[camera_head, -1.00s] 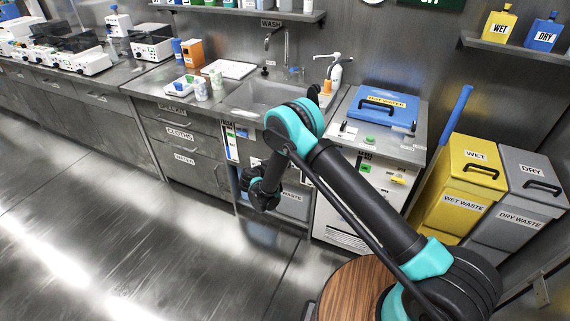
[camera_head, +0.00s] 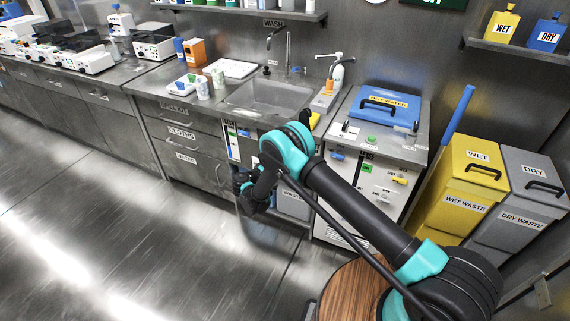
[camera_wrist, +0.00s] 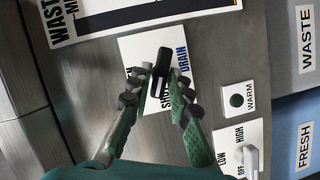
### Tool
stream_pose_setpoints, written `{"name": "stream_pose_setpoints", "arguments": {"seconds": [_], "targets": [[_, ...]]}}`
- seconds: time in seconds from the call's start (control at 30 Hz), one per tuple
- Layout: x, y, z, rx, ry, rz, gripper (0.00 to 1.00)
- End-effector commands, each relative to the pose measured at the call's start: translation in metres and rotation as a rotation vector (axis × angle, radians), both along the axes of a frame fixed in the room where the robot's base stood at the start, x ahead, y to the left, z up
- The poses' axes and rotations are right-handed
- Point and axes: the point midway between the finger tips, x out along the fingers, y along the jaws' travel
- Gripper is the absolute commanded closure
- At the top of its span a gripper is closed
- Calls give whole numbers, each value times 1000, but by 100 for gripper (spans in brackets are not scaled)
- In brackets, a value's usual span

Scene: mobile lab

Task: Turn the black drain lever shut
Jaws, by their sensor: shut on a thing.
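The black drain lever (camera_wrist: 163,62) shows in the wrist view in front of a white plate (camera_wrist: 133,50) marked SHUT and DRAIN, on a grey metal panel. It stands between the two green-padded fingers of my gripper (camera_wrist: 158,88), which are shut on it. The fingers and lever cover part of the SHUT lettering. In the head view my gripper (camera_head: 243,183) is low at the front of the sink cabinet. The lever is too small or hidden to make out there.
WASTE and blue FRESH containers are at the right of the wrist view. The sink (camera_head: 268,95) is above; yellow (camera_head: 465,185) and grey (camera_head: 518,205) bins stand at right.

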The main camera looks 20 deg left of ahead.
Motion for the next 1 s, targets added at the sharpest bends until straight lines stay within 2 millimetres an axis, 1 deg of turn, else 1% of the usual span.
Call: {"name": "stream_pose_setpoints", "arguments": {"seconds": [0.53, 0.57, 0.67, 1.0], "targets": [[0, 1, -1, -23, 3, 3, 100], [0, 1, -1, -23, 3, 3, 78], [0, 1, 0, -23, 3, 3, 66], [-2, 2, 0, -22, 2, 1, 66]]}}
